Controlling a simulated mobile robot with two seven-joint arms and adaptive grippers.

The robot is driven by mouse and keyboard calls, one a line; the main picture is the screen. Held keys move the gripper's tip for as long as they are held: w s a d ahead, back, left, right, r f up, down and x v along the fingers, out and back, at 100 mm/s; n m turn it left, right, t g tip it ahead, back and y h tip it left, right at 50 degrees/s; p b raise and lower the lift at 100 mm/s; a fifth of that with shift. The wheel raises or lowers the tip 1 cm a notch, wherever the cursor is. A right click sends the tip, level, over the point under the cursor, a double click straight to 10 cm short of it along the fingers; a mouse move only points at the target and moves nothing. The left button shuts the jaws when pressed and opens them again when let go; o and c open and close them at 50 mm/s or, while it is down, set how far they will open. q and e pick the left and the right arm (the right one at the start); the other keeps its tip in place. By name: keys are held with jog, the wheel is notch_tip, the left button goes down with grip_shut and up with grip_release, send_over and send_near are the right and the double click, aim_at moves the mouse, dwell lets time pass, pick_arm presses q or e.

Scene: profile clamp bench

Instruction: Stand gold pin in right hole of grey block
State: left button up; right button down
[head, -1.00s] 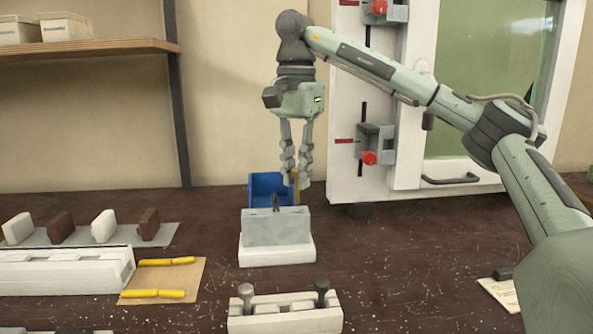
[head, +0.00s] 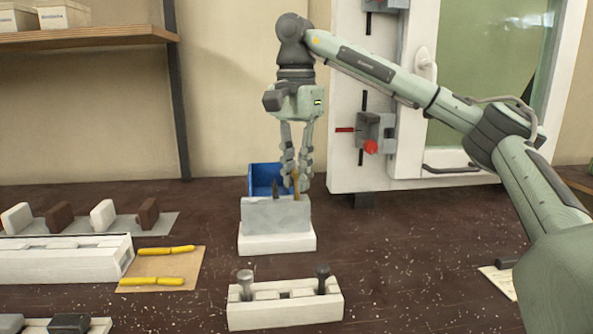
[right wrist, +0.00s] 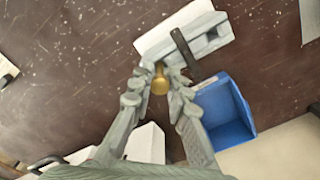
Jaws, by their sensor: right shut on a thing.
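The grey block (head: 275,216) stands on a white base (head: 277,243) on the dark bench. A dark pin (head: 276,188) sticks up from its top, left of the gold pin; it also shows in the right wrist view (right wrist: 184,43). My right gripper (head: 296,183) is shut on the gold pin (head: 296,187), which hangs roughly upright over the right part of the block. The right wrist view shows the gold pin (right wrist: 160,82) between the fingertips. Its lower end is hidden, so I cannot tell whether it is in the hole. My left gripper is out of view.
A blue bin (head: 264,176) stands close behind the block. A white holder (head: 285,306) with two upright grey pins is in front. Yellow-handled tools (head: 165,250) lie on a board at left. The bench right of the block is clear.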

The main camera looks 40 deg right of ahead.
jog(key=shift+f+b, duration=0.5)
jog(key=shift+f, duration=0.6)
jog(key=c, duration=1.4)
grip_release()
notch_tip(320, 180, up, 3)
jog(key=shift+f+p, duration=0.1)
jog(key=shift+p, duration=1.15)
jog(key=shift+r+p, duration=0.3)
jog(key=shift+r, duration=2.35)
